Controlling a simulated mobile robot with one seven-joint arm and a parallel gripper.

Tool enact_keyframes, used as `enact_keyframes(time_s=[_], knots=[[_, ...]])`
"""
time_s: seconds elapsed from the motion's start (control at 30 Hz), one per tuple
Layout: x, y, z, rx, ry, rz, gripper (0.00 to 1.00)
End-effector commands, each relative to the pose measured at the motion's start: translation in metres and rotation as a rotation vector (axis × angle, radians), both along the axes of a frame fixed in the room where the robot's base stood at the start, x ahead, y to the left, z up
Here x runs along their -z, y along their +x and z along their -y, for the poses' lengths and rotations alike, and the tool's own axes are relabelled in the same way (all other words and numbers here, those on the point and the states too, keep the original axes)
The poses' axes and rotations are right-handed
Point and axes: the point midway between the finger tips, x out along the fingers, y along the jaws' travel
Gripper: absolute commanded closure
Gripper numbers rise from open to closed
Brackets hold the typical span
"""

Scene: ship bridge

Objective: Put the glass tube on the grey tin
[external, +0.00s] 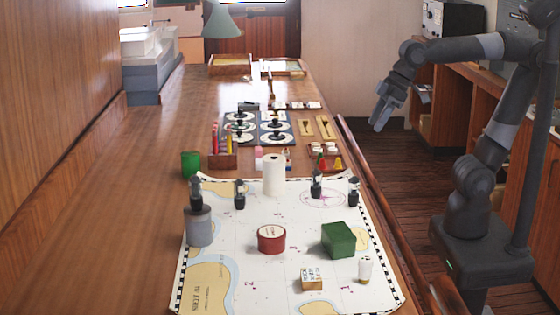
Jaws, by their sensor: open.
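The grey tin (199,229) is a plain upright cylinder on the left side of the chart. A dark knobbed piece (196,193) shows right above its top; I cannot tell whether it stands on the tin or behind it. My gripper (379,122) is open and empty, raised over the floor side right of the table, well apart from both.
The chart (225,270) also holds a red round tin (271,239), a green box (339,240), a small labelled block (311,278) and a white cylinder (273,175). The table left of the chart is clear.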

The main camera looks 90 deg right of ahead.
Motion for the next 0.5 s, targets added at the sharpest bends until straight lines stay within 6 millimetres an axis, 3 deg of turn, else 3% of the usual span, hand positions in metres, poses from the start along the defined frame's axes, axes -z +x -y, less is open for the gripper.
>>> enact_keyframes(time_s=[0.03,0.2,0.33,0.5], knots=[[0.013,-0.020,0.002,0.005,-0.005,0.005,0.49],[0.051,-0.063,0.007,0.016,-0.023,0.012,0.49],[0.067,-0.079,0.009,0.020,-0.030,0.016,0.49],[0.072,-0.083,0.009,0.022,-0.032,0.015,0.49]])
